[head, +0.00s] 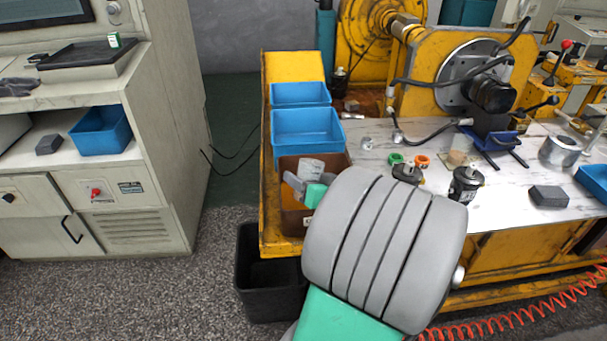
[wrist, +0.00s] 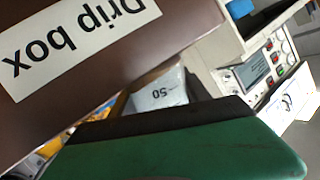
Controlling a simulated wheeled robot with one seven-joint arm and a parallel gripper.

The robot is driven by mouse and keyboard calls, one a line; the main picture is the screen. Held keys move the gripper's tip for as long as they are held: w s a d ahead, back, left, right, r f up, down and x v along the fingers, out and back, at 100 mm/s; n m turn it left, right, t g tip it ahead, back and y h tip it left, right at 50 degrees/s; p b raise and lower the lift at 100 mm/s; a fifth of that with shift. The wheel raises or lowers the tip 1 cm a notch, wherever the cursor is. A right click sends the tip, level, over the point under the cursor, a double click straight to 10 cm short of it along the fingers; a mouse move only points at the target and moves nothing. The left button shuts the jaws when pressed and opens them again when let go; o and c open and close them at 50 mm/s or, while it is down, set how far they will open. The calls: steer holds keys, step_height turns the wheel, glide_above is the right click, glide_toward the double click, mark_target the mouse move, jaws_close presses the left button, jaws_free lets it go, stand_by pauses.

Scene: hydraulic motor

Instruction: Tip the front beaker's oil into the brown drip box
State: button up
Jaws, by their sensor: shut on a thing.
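The brown drip box (head: 296,224) stands at the bench's left front end. Its white label and brown wall (wrist: 182,22) fill the upper left of the wrist view. My gripper (head: 302,184) is shut on a small clear beaker (head: 312,167) and holds it at the drip box, over its opening in the head view. In the wrist view the beaker (wrist: 158,92), with a "50" mark, shows beyond the green finger (wrist: 180,150), close to the box wall. It looks tilted in the head view, but I cannot tell how far. Its oil cannot be made out.
Two blue bins (head: 306,128) stand behind the drip box. A black bin (head: 268,280) is on the floor below. Green (head: 395,158) and orange (head: 422,161) rings, dark fittings (head: 466,184) and a grey block (head: 548,196) lie on the bench. My arm hides part of the bench.

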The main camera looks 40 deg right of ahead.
mark_target(299, 170)
steer(key=shift+a+p, duration=0.1)
steer(key=shift+p, duration=0.4)
steer(key=shift+s+a+r+m+g+y+p, duration=0.15)
steer(key=shift+m+g+y+p, duration=0.2)
steer(key=shift+p, duration=1.2)
steer(key=shift+a+r+m+g+y+p, duration=0.15)
steer(key=shift+m+g+p, duration=0.3)
steer(key=shift+p, duration=1.05)
steer(key=shift+s+a+r+m+g+y+p, duration=0.1)
steer(key=shift+r+m+g+y+p, duration=0.25)
steer(key=shift+p, duration=1.15)
steer(key=shift+s+a+m+g+y+p, duration=0.15)
steer(key=shift+m+y+p, duration=0.4)
steer(key=shift+p, duration=0.95)
steer(key=shift+w+r+m+g+y+p, duration=0.1)
steer(key=shift+r+m+g+y+p, duration=0.4)
steer(key=shift+p, duration=1.2)
steer(key=shift+r+m+g+y+p, duration=0.1)
steer(key=shift+m+g+y+p, duration=0.4)
steer(key=shift+p, duration=1.2)
steer(key=shift+w+d+r+m+g+y+p, duration=0.15)
steer(key=shift+r+m+y+p, duration=0.2)
steer(key=shift+p, duration=0.45)
steer(key=shift+s+r+m+g+y+p, duration=0.1)
steer(key=shift+m+y+p, duration=0.35)
steer(key=shift+p, duration=0.4)
steer(key=shift+w+d+r+m+g+y+p, duration=0.15)
steer(key=shift+r+m+y+p, duration=0.2)
steer(key=shift+p, duration=0.45)
